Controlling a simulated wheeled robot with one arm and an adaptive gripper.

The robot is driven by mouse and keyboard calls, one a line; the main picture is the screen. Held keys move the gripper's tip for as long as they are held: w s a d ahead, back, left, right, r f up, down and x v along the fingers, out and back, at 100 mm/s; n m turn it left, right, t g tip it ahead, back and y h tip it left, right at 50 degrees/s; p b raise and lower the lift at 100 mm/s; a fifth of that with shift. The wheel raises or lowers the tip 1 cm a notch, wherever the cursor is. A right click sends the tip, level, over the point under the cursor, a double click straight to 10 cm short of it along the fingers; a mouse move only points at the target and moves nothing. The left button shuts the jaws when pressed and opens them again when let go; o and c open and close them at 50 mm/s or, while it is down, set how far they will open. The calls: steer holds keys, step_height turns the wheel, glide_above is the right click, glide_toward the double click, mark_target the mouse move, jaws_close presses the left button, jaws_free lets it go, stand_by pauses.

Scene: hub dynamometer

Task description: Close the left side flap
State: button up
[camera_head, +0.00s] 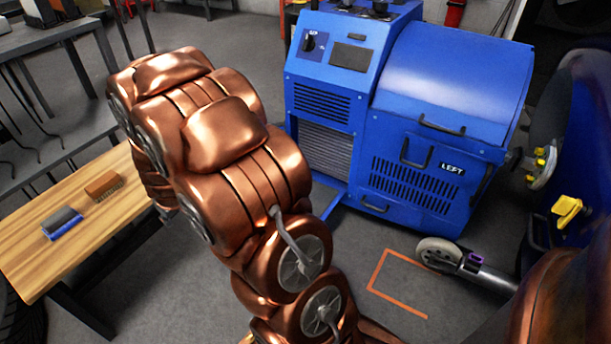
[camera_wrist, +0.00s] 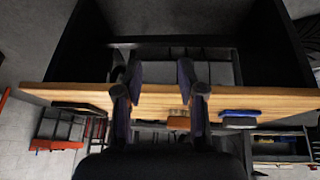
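The blue machine (camera_head: 340,80) stands at the back centre in the head view. Dark handles sit on this panel (camera_head: 416,152) and on the lower edge of the curved cover (camera_head: 442,126). I cannot tell for sure which piece is the flap or how far it stands open. My gripper (camera_wrist: 161,90) shows in the wrist view with its two fingers apart and nothing between them. It faces the wooden bench, away from the machine. The head view does not show the gripper.
A wooden bench (camera_head: 80,200) at left holds a blue-grey brush (camera_head: 62,222) and a brown brush (camera_head: 104,185). At right are a wheel (camera_head: 438,252) on a bar, an orange floor outline (camera_head: 385,290) and a hub with yellow clamps (camera_head: 540,165).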

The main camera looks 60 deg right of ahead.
steer(key=w+d+f+h, duration=0.2)
steer(key=d+f+h, duration=0.25)
steer(key=d, duration=0.75)
steer(key=w+d+f+h, duration=0.1)
steer(key=d+f+h, duration=0.35)
steer(key=d, duration=0.75)
steer(key=s+d+f+g+h+b, duration=0.1)
steer(key=s+d+f+g+h, duration=0.15)
steer(key=s+d, duration=0.45)
steer(key=s+d+f+g+h+b, duration=0.15)
steer(key=s+d+f+h, duration=0.25)
steer(key=s+d, duration=0.4)
steer(key=d+b, duration=0.2)
steer(key=d, duration=0.5)
steer(key=shift+w+f+n+g, duration=0.3)
steer(key=shift+w+g, duration=0.1)
steer(key=shift+w, duration=0.05)
steer(key=shift+c, duration=0.2)
jaws_close()
steer(key=c, duration=0.7)
jaws_free()
